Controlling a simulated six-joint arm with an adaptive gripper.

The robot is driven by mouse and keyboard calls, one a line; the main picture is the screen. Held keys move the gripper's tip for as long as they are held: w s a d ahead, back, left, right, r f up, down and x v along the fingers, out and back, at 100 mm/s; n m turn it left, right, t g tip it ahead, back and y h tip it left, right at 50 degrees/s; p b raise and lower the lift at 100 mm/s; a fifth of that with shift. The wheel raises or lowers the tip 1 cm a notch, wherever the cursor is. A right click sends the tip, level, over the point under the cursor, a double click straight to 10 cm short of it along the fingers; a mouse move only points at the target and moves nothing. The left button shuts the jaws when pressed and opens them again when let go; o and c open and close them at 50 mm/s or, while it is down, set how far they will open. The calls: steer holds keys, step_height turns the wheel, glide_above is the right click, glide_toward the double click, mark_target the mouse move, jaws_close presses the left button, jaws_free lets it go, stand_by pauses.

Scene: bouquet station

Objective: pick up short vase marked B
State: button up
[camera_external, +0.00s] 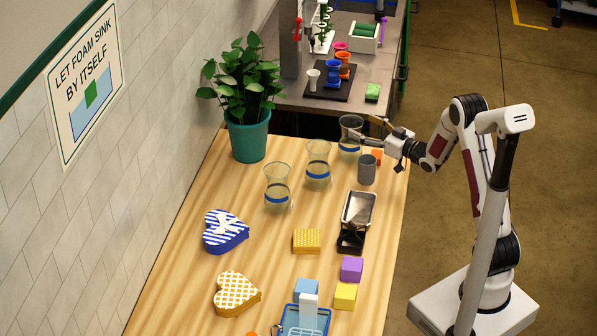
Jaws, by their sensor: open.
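Three clear glass vases with blue bands stand on the wooden table: one at the left (277,190), one in the middle (318,170) and one at the back right (349,147). A small grey cylinder (367,170) stands in front of the back right vase. No letter B is readable on any of them, and I cannot tell which is the short vase. My gripper (366,130) is open, its fingers pointing left beside the upper part of the back right vase. The fingers overlap its right side in this view; I cannot tell whether they touch it.
A potted plant (249,138) stands at the back left. An orange block (377,156) is beside the grey cylinder. A metal scoop-like tray (358,208), heart-shaped boxes (226,231), foam blocks (351,269) and a blue basket (304,321) lie nearer the front.

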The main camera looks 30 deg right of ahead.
mark_target(349, 123)
steer(key=w+a, duration=0.1)
steer(key=w, duration=0.1)
steer(key=shift+w+a+r, duration=0.1)
steer(key=shift+w+a, duration=0.3)
steer(key=shift+x, duration=0.9)
steer(key=c, duration=2)
steer(key=shift+r, duration=0.1)
jaws_close()
